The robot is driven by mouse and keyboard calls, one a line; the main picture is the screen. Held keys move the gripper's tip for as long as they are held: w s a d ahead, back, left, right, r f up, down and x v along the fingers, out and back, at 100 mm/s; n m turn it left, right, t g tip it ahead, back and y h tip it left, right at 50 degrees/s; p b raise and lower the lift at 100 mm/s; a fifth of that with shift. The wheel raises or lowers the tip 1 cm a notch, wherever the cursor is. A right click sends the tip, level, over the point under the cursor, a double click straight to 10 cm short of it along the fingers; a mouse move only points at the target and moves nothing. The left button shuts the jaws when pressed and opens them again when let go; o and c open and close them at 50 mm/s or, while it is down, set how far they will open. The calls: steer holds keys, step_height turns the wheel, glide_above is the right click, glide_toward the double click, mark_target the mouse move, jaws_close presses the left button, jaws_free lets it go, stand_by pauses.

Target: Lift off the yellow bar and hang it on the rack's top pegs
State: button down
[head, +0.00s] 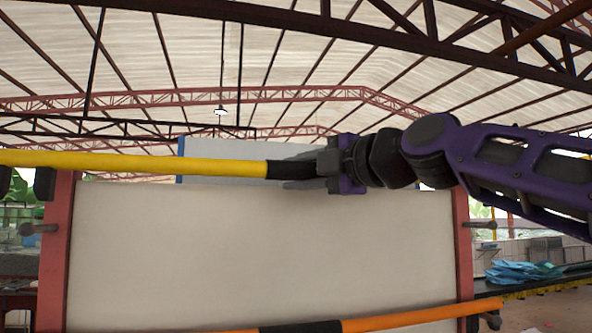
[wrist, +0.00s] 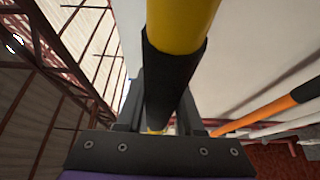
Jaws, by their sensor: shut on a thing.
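The yellow bar (head: 150,163) runs nearly level across the left half of the head view and leaves the picture at the left edge. My gripper (head: 295,170) is shut on its black middle grip, and the wrist view shows the black grip (wrist: 168,80) between the fingers (wrist: 160,112). The rack has a red left post (head: 56,265) and a red right post (head: 461,240). Its upper left peg (head: 40,229) and upper right peg (head: 479,224) look bare, lower in the picture than the bar. The bar's right part is hidden behind my gripper and arm.
An orange bar (head: 420,316) with a black middle lies lower across the rack, by a lower right peg (head: 492,319). A pale panel (head: 260,250) fills the space between the posts. Dark blocks (head: 44,183) show under the yellow bar at far left. Blue cloth (head: 520,271) lies at right.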

steer(key=p, duration=0.3)
glide_above(278, 218)
steer(key=v, duration=0.3)
steer(key=shift+s+f+b, duration=0.1)
steer(key=shift+f+b, duration=2)
steer(key=shift+f, duration=0.55)
steer(key=shift+f+b, duration=1.05)
steer(key=shift+c, duration=2.3)
jaws_free()
steer(key=shift+r, duration=0.1)
steer(key=shift+d, duration=0.1)
